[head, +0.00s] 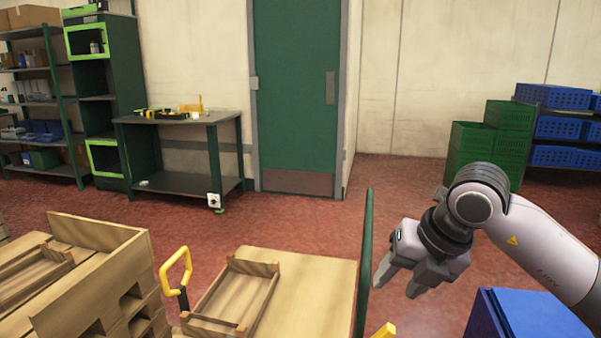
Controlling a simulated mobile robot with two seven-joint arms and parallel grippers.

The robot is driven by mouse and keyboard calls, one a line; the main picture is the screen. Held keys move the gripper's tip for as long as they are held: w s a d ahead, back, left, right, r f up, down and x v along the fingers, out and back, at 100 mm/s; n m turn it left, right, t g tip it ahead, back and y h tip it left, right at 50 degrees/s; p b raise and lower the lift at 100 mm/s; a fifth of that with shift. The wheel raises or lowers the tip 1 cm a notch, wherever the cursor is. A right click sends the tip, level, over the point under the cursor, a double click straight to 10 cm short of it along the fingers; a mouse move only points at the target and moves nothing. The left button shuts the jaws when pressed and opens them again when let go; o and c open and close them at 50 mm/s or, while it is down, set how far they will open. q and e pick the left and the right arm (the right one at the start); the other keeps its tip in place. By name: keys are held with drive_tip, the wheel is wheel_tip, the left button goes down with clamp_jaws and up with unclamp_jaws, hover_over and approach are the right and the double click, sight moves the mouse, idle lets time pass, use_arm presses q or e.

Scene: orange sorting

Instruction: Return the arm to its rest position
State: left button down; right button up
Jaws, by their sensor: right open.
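My right arm (540,245) comes in from the right edge of the head view, bent at a dark joint. Its gripper (397,286) points down and to the left, with its two fingers apart and nothing between them. The gripper hangs in the air, just right of a green upright post (366,265) in the picture. My left gripper is not in view. No oranges show.
A blue bin (535,315) stands below my right arm. A wooden board (315,290) with a wooden frame (235,295) lies left of the post. Yellow handles (175,270) and wooden pallets (90,270) are further left. Green crates (470,145) stand behind; red floor (300,225) is clear.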

drive_tip(key=s+a+r+m+g+y+p, duration=0.1)
drive_tip(key=s+a+y, duration=0.4)
drive_tip(key=a+y, duration=0.25)
drive_tip(key=s+a+m+g+y+p, duration=0.1)
drive_tip(key=s+a+y, duration=0.3)
drive_tip(key=a+y, duration=0.4)
drive_tip(key=w+d+f+m+t+h+p, duration=0.1)
drive_tip(key=d+f+m+t+h, duration=0.55)
drive_tip(key=m, duration=0.45)
drive_tip(key=w+d+f+m+t+h+p, duration=0.15)
drive_tip(key=d+f+m+t+h, duration=0.3)
drive_tip(key=d+m+t, duration=0.55)
use_arm(q)
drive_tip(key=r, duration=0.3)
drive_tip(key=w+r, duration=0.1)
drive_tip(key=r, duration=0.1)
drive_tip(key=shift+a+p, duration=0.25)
drive_tip(key=shift+p, duration=0.05)
use_arm(e)
drive_tip(key=s+d+f+m+g+h, duration=0.2)
drive_tip(key=s+f+m+g, duration=0.2)
drive_tip(key=f, duration=0.5)
drive_tip(key=s+d+f+m+g+h, duration=0.1)
drive_tip(key=s+f+m+g+h, duration=0.2)
drive_tip(key=s+f, duration=0.6)
drive_tip(key=shift+s+d+f+m+g, duration=0.2)
drive_tip(key=shift+d+f+m+g, duration=0.15)
drive_tip(key=shift+m+g, duration=0.35)
